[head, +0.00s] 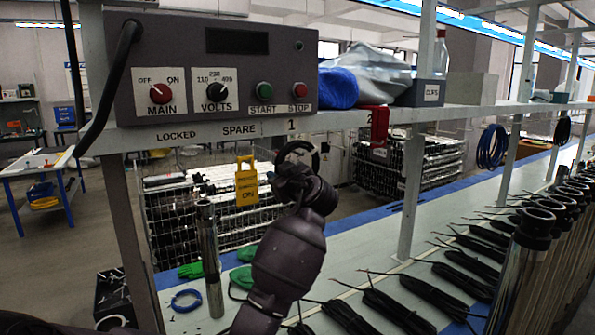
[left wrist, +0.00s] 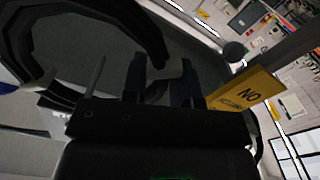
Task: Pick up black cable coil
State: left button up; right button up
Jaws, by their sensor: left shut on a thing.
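The black cable coil (head: 313,153) shows in the head view just under the shelf edge, below the label "1". Only its upper arc is clear; my gripper and wrist hide the lower part. In the left wrist view the coil (left wrist: 148,25) is a thick black loop at the upper left, running down to the fingers. My left gripper (head: 294,172) is at the coil's lower part and shut on it. Its two fingers (left wrist: 160,82) stand on either side of a dark strand. Whether the coil still touches a hook cannot be told. My right gripper is not in view.
A grey control box (head: 210,125) sits on the shelf above left. A yellow tag (head: 247,182) hangs close left of my gripper, and a red tag (head: 379,124) hangs to the right. A metal tube (head: 209,260) stands below left. Several black cables lie on the bench at right.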

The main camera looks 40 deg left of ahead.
aim_at(279, 161)
pick_arm(q)
grip_shut()
jog(key=shift+r, duration=0.1)
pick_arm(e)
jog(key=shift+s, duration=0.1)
pick_arm(q)
jog(key=shift+r, duration=0.2)
notch_tip(279, 161, up, 3)
jog(key=shift+b, duration=0.4)
jog(key=b+v, duration=0.2)
jog(key=v, duration=1.6)
jog(key=shift+b, duration=0.3)
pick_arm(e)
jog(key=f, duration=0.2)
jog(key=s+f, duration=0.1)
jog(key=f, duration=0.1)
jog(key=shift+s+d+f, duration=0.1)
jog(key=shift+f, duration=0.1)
pick_arm(q)
jog(key=shift+r, duration=0.15)
